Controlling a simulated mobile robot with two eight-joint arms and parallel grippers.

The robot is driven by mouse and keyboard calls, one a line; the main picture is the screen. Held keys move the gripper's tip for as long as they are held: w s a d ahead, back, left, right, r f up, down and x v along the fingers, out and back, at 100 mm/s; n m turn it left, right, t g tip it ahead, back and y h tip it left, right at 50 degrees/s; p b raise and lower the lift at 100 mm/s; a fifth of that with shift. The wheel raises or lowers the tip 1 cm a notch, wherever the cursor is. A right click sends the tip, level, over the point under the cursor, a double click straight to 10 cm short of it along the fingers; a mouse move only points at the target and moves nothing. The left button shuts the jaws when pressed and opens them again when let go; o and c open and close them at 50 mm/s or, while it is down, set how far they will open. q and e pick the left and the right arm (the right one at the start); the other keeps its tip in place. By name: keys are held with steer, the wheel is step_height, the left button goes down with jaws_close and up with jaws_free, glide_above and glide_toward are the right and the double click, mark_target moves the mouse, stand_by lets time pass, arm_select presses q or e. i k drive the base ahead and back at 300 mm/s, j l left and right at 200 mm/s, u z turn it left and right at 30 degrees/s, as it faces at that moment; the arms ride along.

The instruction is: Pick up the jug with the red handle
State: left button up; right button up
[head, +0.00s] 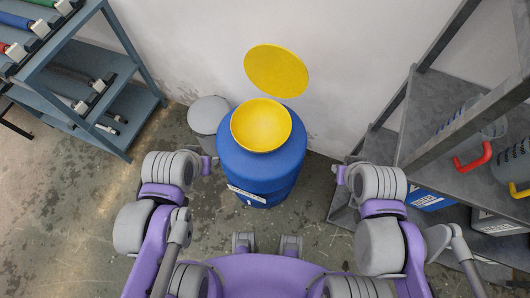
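The jug with the red handle (475,159) stands on a grey shelf at the right. Its body looks clear, and a metal shelf post partly covers it. The handle sticks out toward the lower left. My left gripper (211,164) is left of the blue barrel, far from the jug. My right gripper (336,172) is right of the barrel and left of the shelving, well apart from the jug. Both are small and seen nearly edge-on, so their finger openings cannot be made out. I see nothing held in either.
Grey shelving (431,92) has uprights near the jugs. A blue barrel (262,172) bears a yellow plate (261,125). Another yellow disc (276,70) is behind it. A blue-grey rack (100,135) stands left.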

mark_target(496, 130)
steer(key=z, duration=1.85)
steer(key=u, duration=2)
steer(key=z, duration=2)
